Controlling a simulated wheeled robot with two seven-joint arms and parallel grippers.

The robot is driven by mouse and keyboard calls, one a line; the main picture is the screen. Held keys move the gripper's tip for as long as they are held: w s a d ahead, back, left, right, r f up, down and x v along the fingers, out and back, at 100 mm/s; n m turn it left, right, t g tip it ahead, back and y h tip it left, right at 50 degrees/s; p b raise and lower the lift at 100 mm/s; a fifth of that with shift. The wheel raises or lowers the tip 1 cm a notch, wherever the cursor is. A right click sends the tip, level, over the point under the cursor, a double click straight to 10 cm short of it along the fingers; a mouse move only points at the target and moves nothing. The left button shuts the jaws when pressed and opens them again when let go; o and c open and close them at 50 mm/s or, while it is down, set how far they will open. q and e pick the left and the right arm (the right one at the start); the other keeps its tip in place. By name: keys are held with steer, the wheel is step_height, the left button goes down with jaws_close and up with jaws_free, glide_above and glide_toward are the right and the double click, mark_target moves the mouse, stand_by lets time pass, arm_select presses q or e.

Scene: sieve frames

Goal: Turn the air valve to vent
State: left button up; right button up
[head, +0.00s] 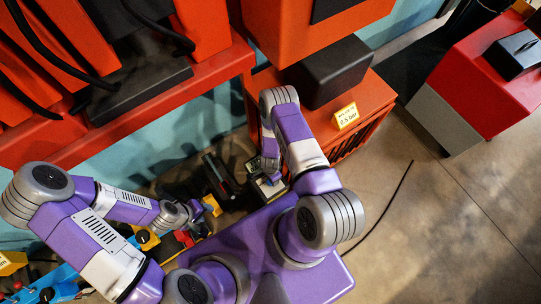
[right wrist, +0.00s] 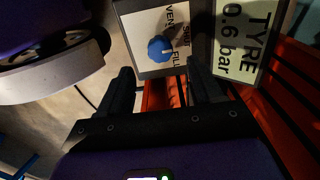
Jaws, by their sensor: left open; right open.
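The air valve is a round blue knob (right wrist: 160,48) on a pale plate (right wrist: 150,22) marked VENT, SHUT and FILL in the right wrist view. A short white mark on the knob points right, towards the SHUT and FILL side; which label it meets I cannot tell exactly. My right gripper (right wrist: 163,88) is open, its two dark fingers apart below the knob in the picture, with nothing between them. In the head view my right gripper (head: 271,180) is partly hidden beside a small pale-topped box. My left gripper (head: 197,210) is open, over small coloured parts at lower left.
A label reading TYRE 0.6 bar (right wrist: 243,40) stands beside the valve plate. In the head view are an orange cabinet (head: 375,95) with a yellow 0.5 bar tag (head: 346,116), orange racking (head: 215,75) and a red box (head: 480,95). The floor at right is mostly clear, with a thin cable (head: 398,190).

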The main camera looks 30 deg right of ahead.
step_height(320, 180, down, 6)
steer(key=shift+f+b, duration=0.2)
steer(key=shift+b, duration=0.9)
steer(key=c, duration=1.1)
steer(key=shift+o, duration=0.2)
